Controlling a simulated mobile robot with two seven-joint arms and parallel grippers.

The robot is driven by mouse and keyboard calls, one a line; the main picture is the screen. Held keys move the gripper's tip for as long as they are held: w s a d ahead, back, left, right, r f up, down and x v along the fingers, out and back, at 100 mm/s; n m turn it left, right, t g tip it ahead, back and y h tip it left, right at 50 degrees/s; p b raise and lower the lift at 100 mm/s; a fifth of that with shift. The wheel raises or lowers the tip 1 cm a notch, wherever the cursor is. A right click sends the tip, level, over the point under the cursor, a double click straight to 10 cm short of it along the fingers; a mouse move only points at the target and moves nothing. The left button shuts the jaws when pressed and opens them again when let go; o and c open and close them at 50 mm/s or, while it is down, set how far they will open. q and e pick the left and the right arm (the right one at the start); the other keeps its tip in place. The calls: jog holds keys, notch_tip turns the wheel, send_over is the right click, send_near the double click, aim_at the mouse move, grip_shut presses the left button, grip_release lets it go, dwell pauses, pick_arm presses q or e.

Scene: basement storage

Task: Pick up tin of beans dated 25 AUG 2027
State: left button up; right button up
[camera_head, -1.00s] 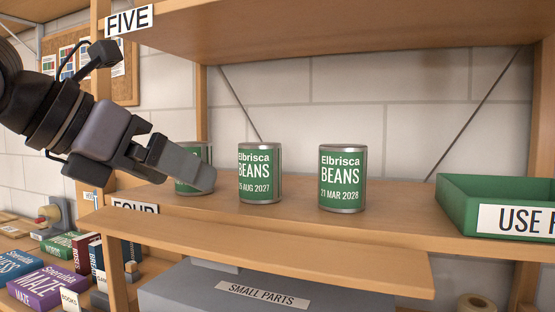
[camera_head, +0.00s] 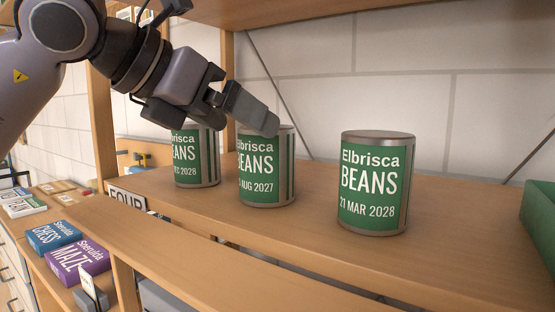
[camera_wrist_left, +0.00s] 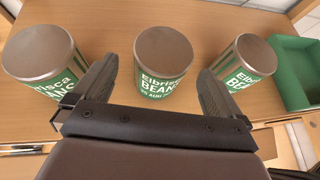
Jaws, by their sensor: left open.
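The tin of beans dated 25 AUG 2027 (camera_head: 266,172) stands upright on the shelf, the middle of three green Elbrisca tins; its date's first digits are cut off from view. My left gripper (camera_head: 268,122) is open at its upper front edge in the head view. In the left wrist view the middle tin (camera_wrist_left: 162,65) lies between and just beyond the two spread fingers (camera_wrist_left: 160,85). The left tin (camera_head: 196,160), dated DEC 2028, is partly hidden by my gripper. The right tin (camera_head: 375,185) reads 21 MAR 2028. My right gripper is not in view.
The shelf board (camera_head: 310,225) is clear in front of the tins. A green box (camera_head: 540,215) stands at the far right. A wooden post (camera_head: 103,125) rises at the left. Game boxes (camera_head: 75,258) lie lower left. The left wrist view shows tins close outside both fingers.

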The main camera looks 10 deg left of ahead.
aim_at(267, 163)
pick_arm(q)
jog(key=p+x, duration=0.1)
jog(key=x, duration=0.4)
jog(key=shift+w+d+p, duration=0.1)
jog(key=shift+d+p, duration=0.3)
jog(key=shift+w+d+f, duration=0.15)
jog(key=shift+w+f, duration=0.05)
jog(key=shift+w, duration=0.15)
jog(key=c, duration=1)
jog(key=shift+r, duration=0.1)
jog(key=shift+c, duration=1.1)
jog(key=shift+r, duration=0.1)
